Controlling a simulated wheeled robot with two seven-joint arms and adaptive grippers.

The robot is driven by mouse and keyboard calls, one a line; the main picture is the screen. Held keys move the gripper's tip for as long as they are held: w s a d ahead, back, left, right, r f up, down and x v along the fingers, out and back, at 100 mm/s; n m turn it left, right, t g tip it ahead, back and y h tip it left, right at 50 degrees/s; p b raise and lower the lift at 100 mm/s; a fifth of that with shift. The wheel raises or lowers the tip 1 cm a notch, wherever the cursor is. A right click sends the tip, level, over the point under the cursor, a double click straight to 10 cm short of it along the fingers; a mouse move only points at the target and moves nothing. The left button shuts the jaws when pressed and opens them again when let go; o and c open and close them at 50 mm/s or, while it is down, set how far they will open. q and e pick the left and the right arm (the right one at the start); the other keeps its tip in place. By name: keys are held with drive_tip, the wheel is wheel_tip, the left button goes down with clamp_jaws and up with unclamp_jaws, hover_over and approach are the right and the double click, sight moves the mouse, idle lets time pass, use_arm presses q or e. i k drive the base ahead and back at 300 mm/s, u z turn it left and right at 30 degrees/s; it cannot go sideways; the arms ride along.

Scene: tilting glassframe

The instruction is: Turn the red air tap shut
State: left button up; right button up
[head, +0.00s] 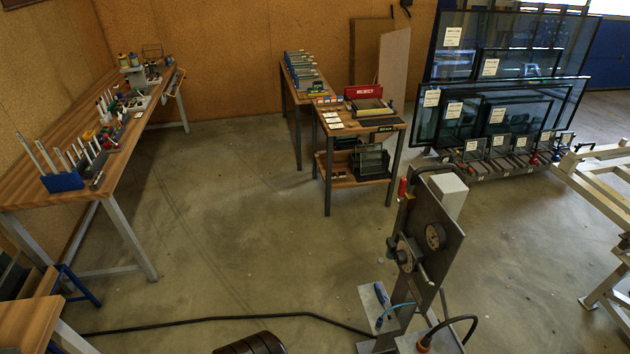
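A grey metal post with a panel (440,262) stands on the floor right of the bottom middle. It carries two round gauges, one on its face (435,236) and one at its left side (406,254). A small upright red piece (402,187) sits at the top left of the panel, by a dark curved pipe; it looks like the red air tap. It is too small to tell how its handle is turned. Neither of my grippers is in view, and nothing touches the red piece.
A black hose (220,319) crosses the floor to the post. A workbench (120,150) stands at left, a small table (345,180) behind the post, glass racks (500,110) at back right and a pale frame (600,190) at right. The middle floor is clear.

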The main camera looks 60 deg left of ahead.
sight(403, 184)
drive_tip(key=u, duration=1.45)
drive_tip(key=k, duration=0.5)
drive_tip(key=u, duration=0.7)
drive_tip(key=i, duration=0.7)
drive_tip(key=z, duration=0.2)
